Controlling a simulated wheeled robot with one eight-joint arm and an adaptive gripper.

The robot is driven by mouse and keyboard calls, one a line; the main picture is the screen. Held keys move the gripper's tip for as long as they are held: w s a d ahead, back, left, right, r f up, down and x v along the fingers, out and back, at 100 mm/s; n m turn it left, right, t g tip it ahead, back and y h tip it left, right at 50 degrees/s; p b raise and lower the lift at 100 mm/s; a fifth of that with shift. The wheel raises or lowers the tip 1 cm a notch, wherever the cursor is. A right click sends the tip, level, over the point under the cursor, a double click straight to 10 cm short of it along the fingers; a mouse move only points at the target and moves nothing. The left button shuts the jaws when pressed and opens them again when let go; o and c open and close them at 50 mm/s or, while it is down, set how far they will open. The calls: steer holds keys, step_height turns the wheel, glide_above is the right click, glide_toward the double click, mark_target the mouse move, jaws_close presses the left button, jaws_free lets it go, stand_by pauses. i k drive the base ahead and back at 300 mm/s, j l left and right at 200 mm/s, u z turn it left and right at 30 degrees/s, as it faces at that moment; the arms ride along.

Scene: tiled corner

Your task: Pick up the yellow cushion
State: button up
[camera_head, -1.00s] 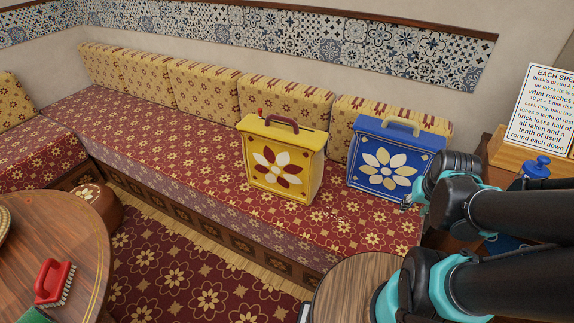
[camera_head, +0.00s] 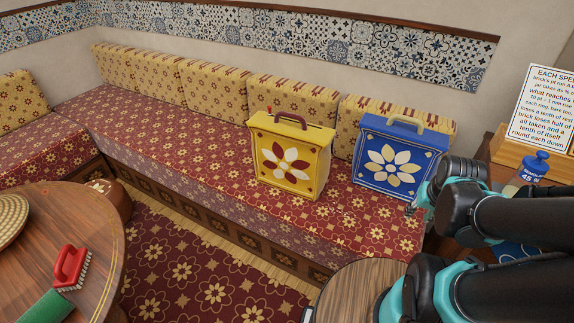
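Several yellow cushions with a dark red pattern lean along the wall at the back of the red bench (camera_head: 190,140); one of them (camera_head: 290,103) is behind a yellow case. The yellow case (camera_head: 290,158) has a dark red handle and a flower on its front, and stands upright on the seat. The rightmost cushion (camera_head: 349,112) is partly hidden by a blue case (camera_head: 395,160). My black and teal arm comes in from the right. My gripper (camera_head: 419,199) seems to be at its far end, beside the blue case; its fingers do not show clearly.
A round wooden table (camera_head: 100,235) at left bears a red brush (camera_head: 72,268) and a green object (camera_head: 45,308). A round wooden top (camera_head: 350,285) is at the front. A sign (camera_head: 545,105) and a blue-capped jar (camera_head: 532,172) are at right. Patterned carpet (camera_head: 190,265) lies clear between.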

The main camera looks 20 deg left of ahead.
mark_target(292, 154)
steer(key=k+u, duration=0.25)
steer(key=u, duration=0.15)
steer(key=k+j+u, duration=0.1)
steer(key=k+u, duration=0.15)
steer(key=u, duration=0.15)
steer(key=i+j+u, duration=0.25)
steer(key=i+j, duration=0.15)
steer(key=i+j+u, duration=0.3)
steer(key=i, duration=0.35)
